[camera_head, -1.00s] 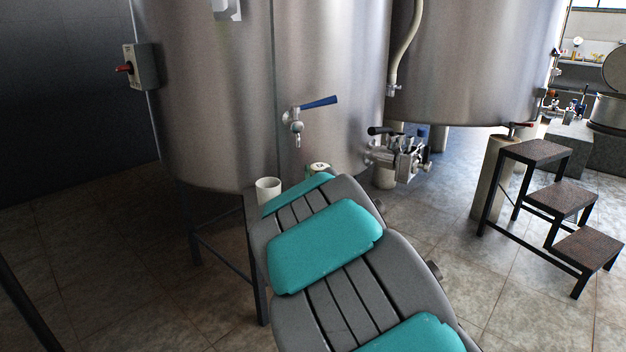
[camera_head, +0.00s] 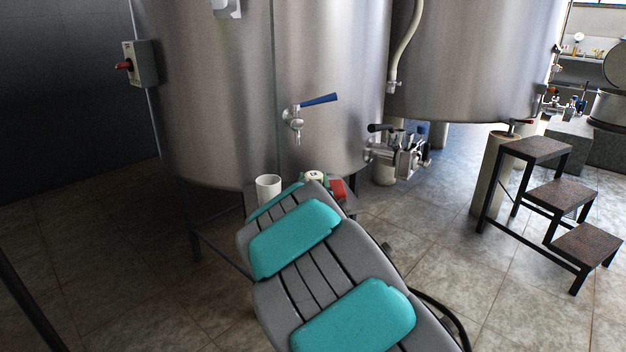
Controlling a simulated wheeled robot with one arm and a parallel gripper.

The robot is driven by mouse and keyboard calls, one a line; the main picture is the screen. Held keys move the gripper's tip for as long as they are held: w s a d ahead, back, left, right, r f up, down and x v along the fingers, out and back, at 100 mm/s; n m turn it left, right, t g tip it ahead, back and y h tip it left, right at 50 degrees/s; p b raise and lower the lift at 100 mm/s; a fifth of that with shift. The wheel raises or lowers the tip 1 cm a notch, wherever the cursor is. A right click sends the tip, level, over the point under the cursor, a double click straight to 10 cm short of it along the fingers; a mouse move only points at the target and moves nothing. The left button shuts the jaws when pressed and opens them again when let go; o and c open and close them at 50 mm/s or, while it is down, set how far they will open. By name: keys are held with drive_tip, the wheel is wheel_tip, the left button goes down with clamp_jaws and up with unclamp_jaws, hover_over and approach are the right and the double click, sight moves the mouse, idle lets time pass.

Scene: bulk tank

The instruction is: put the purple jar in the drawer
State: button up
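No purple jar and no drawer can be made out in the head view. My arm, grey with teal pads, reaches from the bottom edge up to a small stand (camera_head: 350,204) below the steel tank. The arm hides most of that stand's top, and my gripper is hidden behind the arm's far end. A white cup (camera_head: 268,187) stands on the stand just left of the arm. A small white and green item (camera_head: 314,176) and a red item (camera_head: 338,188) show just beyond the arm's end.
A large steel tank (camera_head: 225,100) with a blue-handled tap (camera_head: 312,102) rises behind the stand. A valve (camera_head: 400,155) juts out at its right. Black-framed steps (camera_head: 550,195) stand at the right.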

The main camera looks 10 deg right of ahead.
drive_tip(key=o, duration=0.4)
drive_tip(key=shift+r, duration=0.1)
